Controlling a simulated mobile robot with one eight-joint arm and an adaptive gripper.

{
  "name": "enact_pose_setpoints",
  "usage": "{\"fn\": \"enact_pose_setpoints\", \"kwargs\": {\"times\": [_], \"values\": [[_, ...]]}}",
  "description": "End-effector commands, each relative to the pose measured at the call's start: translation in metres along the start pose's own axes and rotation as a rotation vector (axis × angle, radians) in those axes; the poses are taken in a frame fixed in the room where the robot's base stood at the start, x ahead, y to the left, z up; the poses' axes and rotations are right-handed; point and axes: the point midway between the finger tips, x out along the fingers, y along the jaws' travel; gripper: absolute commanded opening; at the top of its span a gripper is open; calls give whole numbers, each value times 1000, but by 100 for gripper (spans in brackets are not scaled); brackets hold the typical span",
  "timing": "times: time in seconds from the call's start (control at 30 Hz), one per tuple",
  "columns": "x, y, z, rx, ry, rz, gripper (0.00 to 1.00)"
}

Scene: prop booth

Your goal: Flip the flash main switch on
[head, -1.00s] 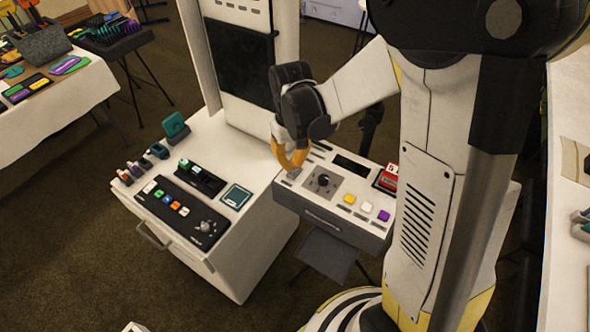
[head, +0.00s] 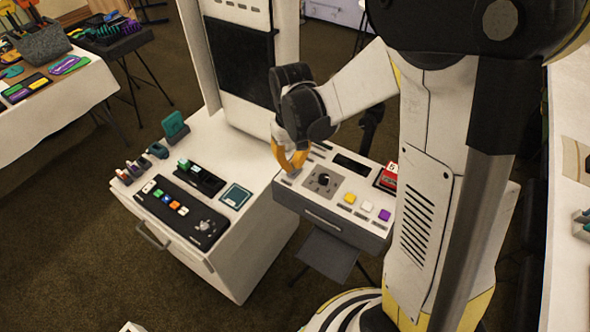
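A grey and white control console (head: 338,213) stands right of the white booth cabinet. Its top bears a black knob on a grey plate (head: 323,180), a dark display slot (head: 350,164), a red block (head: 388,176) and yellow, white and purple buttons (head: 367,206). My gripper (head: 291,172), with orange fingers, points down at the console's back left corner, left of the knob. The fingertips are at or just above the top surface; contact cannot be made out. No switch shows clearly; the fingers may hide one. Whether the fingers are apart or closed is unclear.
The white cabinet (head: 232,262) carries a black button panel (head: 180,211), a teal-screened pad (head: 236,196) and small items. A tall white column with a dark panel (head: 243,65) rises close behind my gripper. A cluttered table (head: 50,112) stands far left.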

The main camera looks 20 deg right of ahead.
Motion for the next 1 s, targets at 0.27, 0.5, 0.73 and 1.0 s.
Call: {"fn": "enact_pose_setpoints", "kwargs": {"times": [0.27,0.5,0.73,1.0], "values": [[5,0,0,0,0,0,0],[8,0,0,0,0,0,0],[12,0,0,0,0,0,0],[16,0,0,0,0,0,0]]}}
